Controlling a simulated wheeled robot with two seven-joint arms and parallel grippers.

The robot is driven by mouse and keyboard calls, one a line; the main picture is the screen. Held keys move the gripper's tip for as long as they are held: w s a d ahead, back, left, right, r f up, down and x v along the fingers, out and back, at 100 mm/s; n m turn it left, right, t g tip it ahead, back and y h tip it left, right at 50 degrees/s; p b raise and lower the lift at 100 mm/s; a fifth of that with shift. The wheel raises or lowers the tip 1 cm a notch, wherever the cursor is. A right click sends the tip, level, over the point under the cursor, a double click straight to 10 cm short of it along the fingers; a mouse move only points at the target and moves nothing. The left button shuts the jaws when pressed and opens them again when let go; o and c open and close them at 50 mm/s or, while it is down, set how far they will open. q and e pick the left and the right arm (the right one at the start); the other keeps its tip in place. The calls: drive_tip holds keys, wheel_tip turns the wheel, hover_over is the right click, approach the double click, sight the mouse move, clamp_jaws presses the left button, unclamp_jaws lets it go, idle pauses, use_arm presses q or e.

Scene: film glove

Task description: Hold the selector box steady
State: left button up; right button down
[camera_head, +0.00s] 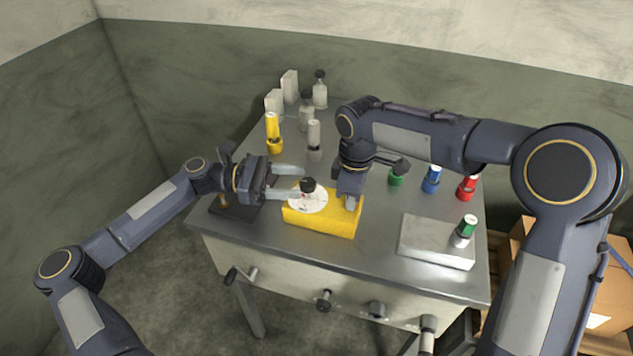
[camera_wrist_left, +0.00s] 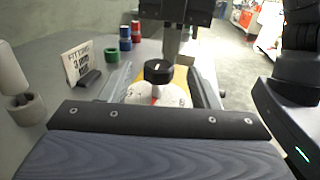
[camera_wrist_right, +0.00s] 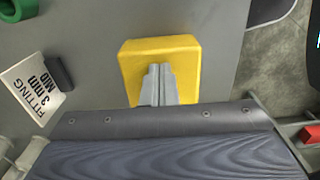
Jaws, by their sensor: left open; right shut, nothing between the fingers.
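The selector box (camera_head: 322,218) is a yellow block with a white round dial face (camera_head: 303,203) and a black knob (camera_head: 308,185) on top. It lies near the front edge of the metal table. My left gripper (camera_head: 290,182) is open, its fingers pointing right on either side of the knob. In the left wrist view the black knob (camera_wrist_left: 158,71) shows between the two fingers; I cannot tell whether they touch it. My right gripper (camera_head: 349,201) points down, shut and empty, at the right end of the box. In the right wrist view its closed fingertips (camera_wrist_right: 158,78) overlap the yellow box (camera_wrist_right: 160,57); contact is unclear.
A yellow cylinder (camera_head: 272,133) and grey ones stand at the back left. A "FITTING" card (camera_wrist_left: 82,60) stands nearby.

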sight(308, 189)
use_arm(q)
drive_tip(key=d, duration=0.6)
drive_tip(key=shift+s, duration=0.1)
drive_tip(key=shift+c, duration=0.3)
drive_tip(key=c, duration=0.9)
